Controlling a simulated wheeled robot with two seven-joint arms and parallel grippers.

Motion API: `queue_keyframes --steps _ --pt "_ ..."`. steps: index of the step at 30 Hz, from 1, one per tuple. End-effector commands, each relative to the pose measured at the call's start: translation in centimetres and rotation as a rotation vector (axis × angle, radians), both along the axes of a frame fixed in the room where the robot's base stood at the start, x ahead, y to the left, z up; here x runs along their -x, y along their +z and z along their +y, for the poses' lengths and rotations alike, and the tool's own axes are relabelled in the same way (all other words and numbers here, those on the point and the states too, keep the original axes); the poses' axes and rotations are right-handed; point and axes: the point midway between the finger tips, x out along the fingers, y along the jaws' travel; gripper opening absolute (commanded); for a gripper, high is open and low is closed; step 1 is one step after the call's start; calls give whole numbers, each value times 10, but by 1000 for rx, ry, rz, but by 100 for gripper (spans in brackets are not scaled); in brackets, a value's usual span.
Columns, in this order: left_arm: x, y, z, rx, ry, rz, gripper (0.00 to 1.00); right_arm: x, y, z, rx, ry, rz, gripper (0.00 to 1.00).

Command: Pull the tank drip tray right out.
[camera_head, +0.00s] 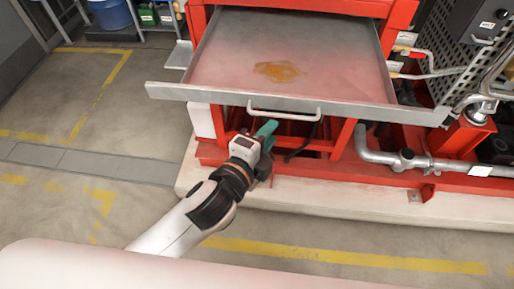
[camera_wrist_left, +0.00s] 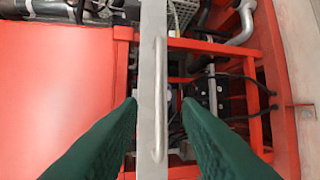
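The tank drip tray (camera_head: 330,62) is a shallow grey metal tray with an orange-brown stain, standing out from the red frame. Its wide front lip (camera_head: 190,91) carries a pale bar handle (camera_head: 284,114). My left gripper (camera_head: 267,131) has green fingers and is just below and in front of the handle. In the left wrist view the open fingers (camera_wrist_left: 159,103) stand on either side of the handle (camera_wrist_left: 160,75) and front lip (camera_wrist_left: 151,20), with gaps on both sides. I see no contact with the handle. My right gripper is in neither view.
The red pump frame (camera_head: 342,138) stands on a pale plinth (camera_head: 330,200). Silver pipework (camera_head: 430,161) runs at the right, near a perforated guard (camera_head: 470,70). A blue bucket (camera_head: 111,14) is at the back left. The floor at the left is clear.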

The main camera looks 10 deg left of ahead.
Motion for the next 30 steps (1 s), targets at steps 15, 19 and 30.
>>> queue_keyframes --steps 15,19,30 --pt "47 10 20 -1 -1 1 31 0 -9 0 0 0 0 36" --pt "47 9 20 -1 0 1 31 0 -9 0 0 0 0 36" --pt "42 0 19 1 6 19 31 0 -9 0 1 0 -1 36"
